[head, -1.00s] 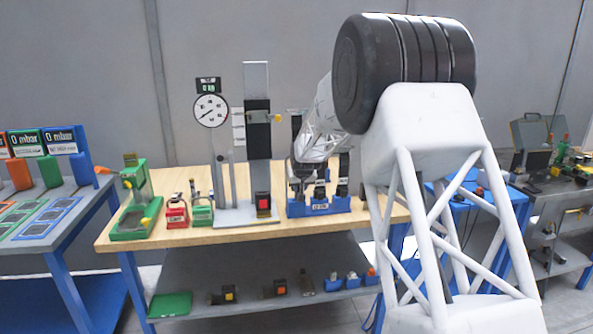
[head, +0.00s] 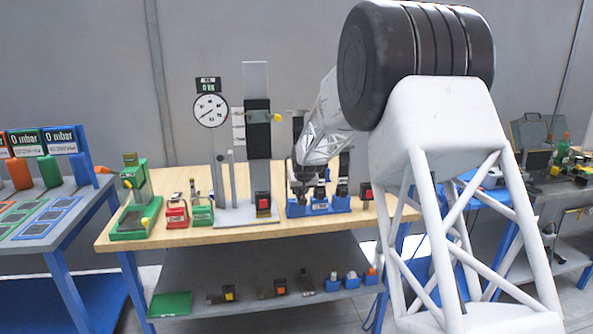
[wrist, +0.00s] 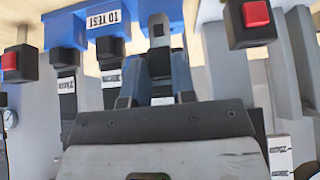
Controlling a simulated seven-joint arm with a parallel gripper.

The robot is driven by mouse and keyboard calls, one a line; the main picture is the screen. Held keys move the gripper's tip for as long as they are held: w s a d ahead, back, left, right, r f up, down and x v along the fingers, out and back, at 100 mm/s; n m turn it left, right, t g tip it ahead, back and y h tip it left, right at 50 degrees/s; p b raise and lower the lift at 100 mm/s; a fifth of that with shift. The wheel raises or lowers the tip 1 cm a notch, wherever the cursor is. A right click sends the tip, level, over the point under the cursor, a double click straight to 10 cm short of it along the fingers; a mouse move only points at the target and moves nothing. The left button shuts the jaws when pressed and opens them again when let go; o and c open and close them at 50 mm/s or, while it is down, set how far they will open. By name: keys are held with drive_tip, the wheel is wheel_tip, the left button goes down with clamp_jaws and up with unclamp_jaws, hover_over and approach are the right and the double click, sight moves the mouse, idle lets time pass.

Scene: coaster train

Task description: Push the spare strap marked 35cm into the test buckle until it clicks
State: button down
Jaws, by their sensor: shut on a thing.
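My gripper (head: 300,187) is at the blue rack (head: 296,209) on the wooden bench. In the wrist view my gripper's fingers (wrist: 158,88) are shut on a strap (wrist: 161,64) with a dark end and a white label. I cannot read its length. The strap's end lies against the blue rack (wrist: 70,28), which reads "TO TEST" upside down; I cannot tell if it is clear of its slot. The test buckle (head: 262,202), with a red button, stands at the foot of the tall stand left of the rack. It also shows in the wrist view (wrist: 240,36).
Other straps (wrist: 67,100) with white labels hang beside the held one. A second red-button buckle (head: 367,192) is right of the rack. A dial gauge (head: 210,110) and a green fixture (head: 131,224) stand to the left. The bench's front strip is clear.

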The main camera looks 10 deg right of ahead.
drive_tip(key=s+a+r, duration=0.2)
drive_tip(key=a+r, duration=0.1)
drive_tip(key=a, duration=0.3)
drive_tip(key=s+a+r, duration=0.3)
drive_tip(key=a, duration=0.4)
drive_tip(key=shift+s+a+r+t, duration=0.25)
drive_tip(key=shift+s+t, duration=0.1)
drive_tip(key=shift+t, duration=0.05)
drive_tip(key=shift+w, duration=0.25)
drive_tip(key=w+f, duration=0.2)
drive_tip(key=w, duration=0.8)
drive_tip(key=shift+w, duration=0.25)
idle(1.0)
drive_tip(key=shift+f, duration=2)
idle(1.8)
